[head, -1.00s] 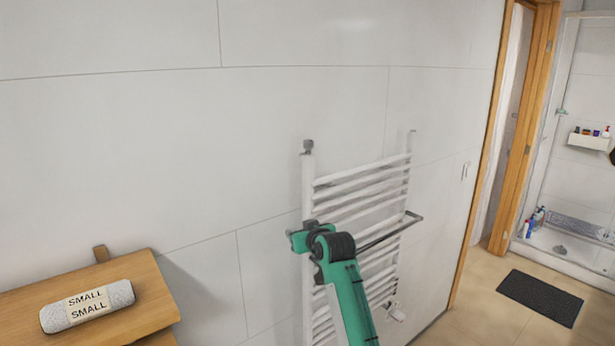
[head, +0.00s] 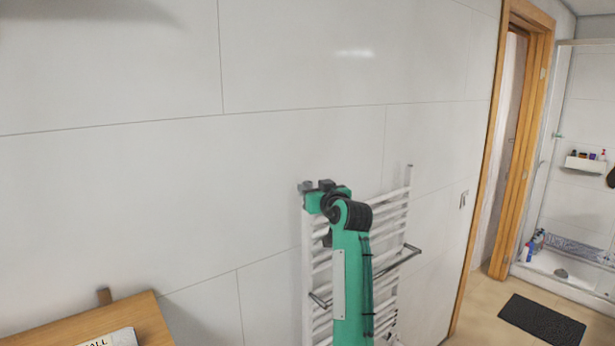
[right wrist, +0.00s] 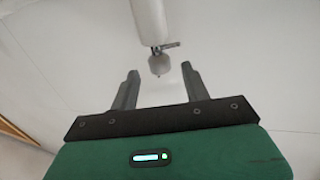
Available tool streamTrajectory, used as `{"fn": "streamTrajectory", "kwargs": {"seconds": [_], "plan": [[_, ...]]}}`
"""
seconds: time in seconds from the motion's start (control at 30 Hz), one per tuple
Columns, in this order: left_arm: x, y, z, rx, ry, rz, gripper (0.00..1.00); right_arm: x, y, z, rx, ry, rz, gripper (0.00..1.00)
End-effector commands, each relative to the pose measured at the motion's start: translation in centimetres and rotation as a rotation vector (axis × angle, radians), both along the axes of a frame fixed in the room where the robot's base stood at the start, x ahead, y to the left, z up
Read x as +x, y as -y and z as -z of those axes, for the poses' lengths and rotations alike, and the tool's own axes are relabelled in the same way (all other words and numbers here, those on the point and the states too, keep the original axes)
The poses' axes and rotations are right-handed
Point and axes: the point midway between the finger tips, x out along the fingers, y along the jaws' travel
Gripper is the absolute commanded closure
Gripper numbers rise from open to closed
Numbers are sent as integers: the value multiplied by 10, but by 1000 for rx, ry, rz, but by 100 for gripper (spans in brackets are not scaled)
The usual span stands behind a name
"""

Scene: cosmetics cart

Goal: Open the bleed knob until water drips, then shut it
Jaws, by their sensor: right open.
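The bleed knob (right wrist: 160,65), a small pale grey rounded piece, shows in the right wrist view at the end of the white radiator post (right wrist: 150,20). A thin metal stub sticks out sideways between knob and post. My right gripper (right wrist: 160,72) is open, with one finger on each side of the knob and a visible gap to both; whether the fingers reach fully around it I cannot tell. In the head view, my green right gripper (head: 316,185) is at the top left of the white towel radiator (head: 390,212) and hides the knob. My left gripper is out of view.
A metal towel bar (head: 398,262) juts out from the radiator, to the right of my right arm. The wall around the radiator top is bare. A dark mat (head: 541,318) lies at right.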

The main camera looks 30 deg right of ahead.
Motion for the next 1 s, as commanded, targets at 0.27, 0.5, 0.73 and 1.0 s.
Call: {"fn": "streamTrajectory", "kwargs": {"seconds": [0.27, 0.5, 0.73, 1.0], "plan": [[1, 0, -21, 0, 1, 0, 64, 35, 6, -2, 1, -1, -1, 53], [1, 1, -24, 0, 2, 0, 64, 43, 8, 1, 1, -1, -1, 53], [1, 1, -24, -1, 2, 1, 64, 43, 8, 1, 0, 0, -1, 57], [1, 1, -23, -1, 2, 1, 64, 43, 8, 1, 0, 0, -1, 97]]}}
